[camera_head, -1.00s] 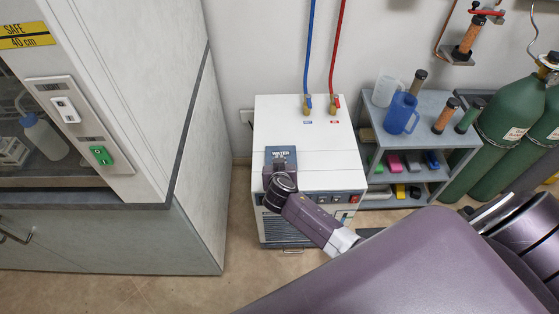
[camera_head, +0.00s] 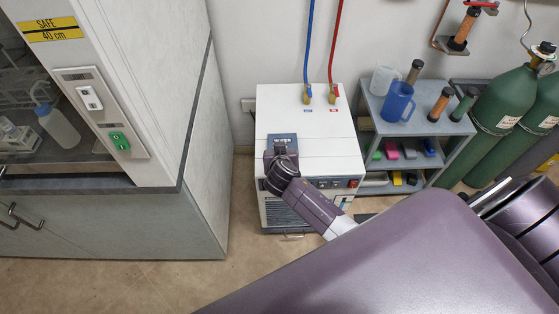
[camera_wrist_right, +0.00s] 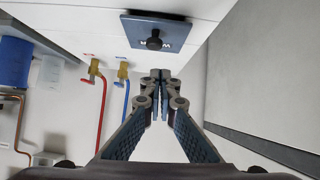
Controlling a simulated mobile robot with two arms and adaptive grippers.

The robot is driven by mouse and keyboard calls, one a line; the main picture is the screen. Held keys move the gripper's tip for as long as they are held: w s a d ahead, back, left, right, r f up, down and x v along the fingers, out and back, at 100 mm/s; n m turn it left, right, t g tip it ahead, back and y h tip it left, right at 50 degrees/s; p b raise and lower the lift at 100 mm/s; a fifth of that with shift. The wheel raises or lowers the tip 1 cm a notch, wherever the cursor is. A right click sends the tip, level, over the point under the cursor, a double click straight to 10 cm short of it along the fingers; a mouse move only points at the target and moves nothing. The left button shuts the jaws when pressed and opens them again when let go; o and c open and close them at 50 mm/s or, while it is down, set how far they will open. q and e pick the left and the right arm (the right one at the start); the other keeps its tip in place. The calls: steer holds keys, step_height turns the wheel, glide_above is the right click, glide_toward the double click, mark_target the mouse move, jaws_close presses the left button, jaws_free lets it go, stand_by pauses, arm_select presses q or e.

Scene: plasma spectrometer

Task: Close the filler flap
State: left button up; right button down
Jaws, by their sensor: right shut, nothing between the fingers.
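The filler flap is a blue-grey square plate with a WATER label on the top of the white chiller (camera_head: 300,110). In the head view my right wrist covers much of the flap (camera_head: 274,138). My right gripper (camera_wrist_right: 160,76) is shut and empty, its fingertips just off the flap's edge in the wrist picture. Whether they touch anything is unclear. My left gripper is not in view.
Blue and red hoses rise from two brass taps (camera_head: 320,97) behind the flap. A grey shelf (camera_head: 440,125) with jugs and cylinders stands right, beside green gas bottles (camera_head: 503,113). A fume cupboard (camera_head: 190,120) stands left. The white top around the flap is clear.

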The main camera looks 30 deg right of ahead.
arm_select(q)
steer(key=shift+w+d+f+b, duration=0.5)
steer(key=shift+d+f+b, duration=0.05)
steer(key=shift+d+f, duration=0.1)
arm_select(e)
steer(key=s+a+r, duration=0.1)
steer(key=s+a, duration=0.1)
steer(key=s, duration=0.4)
steer(key=shift+s+a+r, duration=0.25)
steer(key=shift+s+a, duration=0.05)
steer(key=shift+a, duration=0.1)
